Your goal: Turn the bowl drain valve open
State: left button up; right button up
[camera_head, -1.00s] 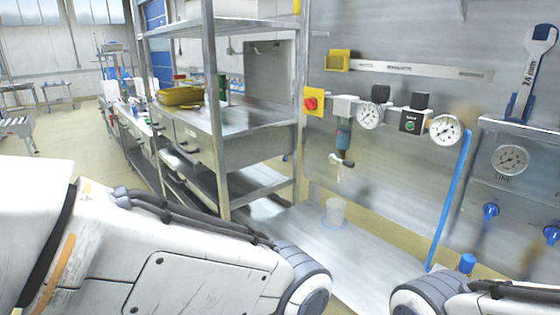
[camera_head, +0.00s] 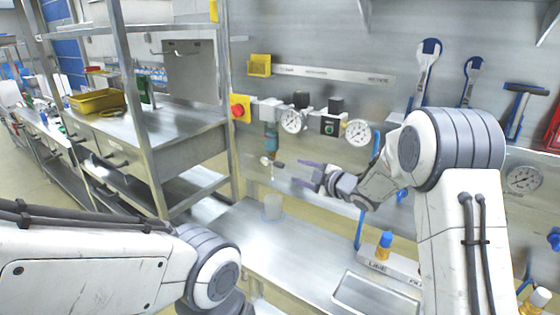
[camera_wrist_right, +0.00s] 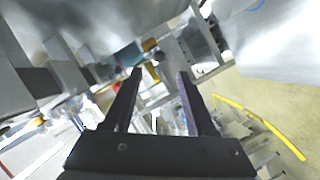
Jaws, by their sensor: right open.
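The bowl drain valve (camera_head: 267,160) is a small light tap with a dark end. It hangs under the teal filter bowl (camera_head: 271,141) on the wall-mounted air unit. My right gripper (camera_head: 306,175) is open and empty, just right of the valve and slightly lower in the picture, its purple fingers pointing left towards it. In the right wrist view, both fingers stand apart with a dark round knob (camera_wrist_right: 159,57) beyond the gap between their tips. The teal bowl (camera_wrist_right: 129,55) lies to the left there. I cannot tell the valve handle's exact turn. My left gripper is out of view.
Pressure gauges (camera_head: 293,121) and a red knob (camera_head: 238,111) sit on the unit above. A tray (camera_head: 372,296) and a blue-capped fitting (camera_head: 384,243) are at right. Wrenches (camera_head: 426,70) hang on the wall.

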aim_at(283, 165)
jog(key=p+x, duration=0.3)
jog(key=x, duration=0.6)
jog(key=shift+a+r, duration=0.15)
jog(key=shift+w+a+f+p, duration=0.25)
jog(key=shift+w+a+p, duration=0.1)
jog(key=shift+w, duration=0.15)
grip_shut()
dwell(0.8)
